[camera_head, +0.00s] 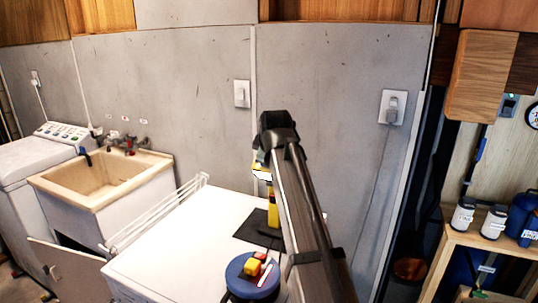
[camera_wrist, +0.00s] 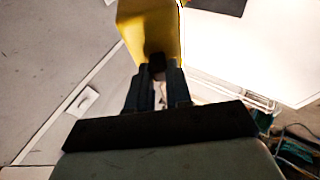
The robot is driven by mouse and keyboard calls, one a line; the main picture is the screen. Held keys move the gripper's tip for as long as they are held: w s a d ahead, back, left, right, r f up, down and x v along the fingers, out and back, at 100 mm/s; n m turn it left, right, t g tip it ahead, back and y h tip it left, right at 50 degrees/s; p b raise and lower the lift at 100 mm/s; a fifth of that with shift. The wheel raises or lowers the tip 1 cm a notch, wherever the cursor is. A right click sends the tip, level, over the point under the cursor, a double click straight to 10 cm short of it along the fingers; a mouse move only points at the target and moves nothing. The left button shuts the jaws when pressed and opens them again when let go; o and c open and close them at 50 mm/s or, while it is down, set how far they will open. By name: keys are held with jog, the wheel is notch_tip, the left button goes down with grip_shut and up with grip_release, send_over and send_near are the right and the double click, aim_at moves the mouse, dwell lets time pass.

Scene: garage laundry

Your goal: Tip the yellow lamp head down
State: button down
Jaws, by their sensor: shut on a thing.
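The yellow lamp (camera_head: 272,208) stands on a black mat or base (camera_head: 250,229) on the white worktop, partly hidden behind my arm in the head view. A small yellow piece with a bright white patch shows higher up, beside my wrist. In the wrist view the yellow lamp head (camera_wrist: 145,28) fills the top middle, just ahead of the fingers. My gripper (camera_wrist: 158,68) is shut on the lamp head at its near end, where a dark spot shows between the fingertips. The exact grip is hidden by the fingers. The lamp head's tilt is hard to judge.
A blue round container (camera_head: 240,286) with red and yellow things on it stands at the worktop's front. A white wire rack (camera_head: 150,213) lines the worktop's left edge. A sink (camera_head: 95,185) is farther left. The grey wall (camera_head: 200,110) rises behind. The left worktop is clear.

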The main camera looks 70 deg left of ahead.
jog(key=shift+s+d+f, duration=0.25)
jog(key=shift+f, duration=0.15)
jog(key=c, duration=1)
grip_release()
jog(key=shift+c, duration=0.2)
jog(key=shift+r, duration=0.15)
jog(key=v, duration=1.3)
jog(key=shift+d+r, duration=0.15)
jog(key=shift+r, duration=0.05)
jog(key=shift+w, duration=0.1)
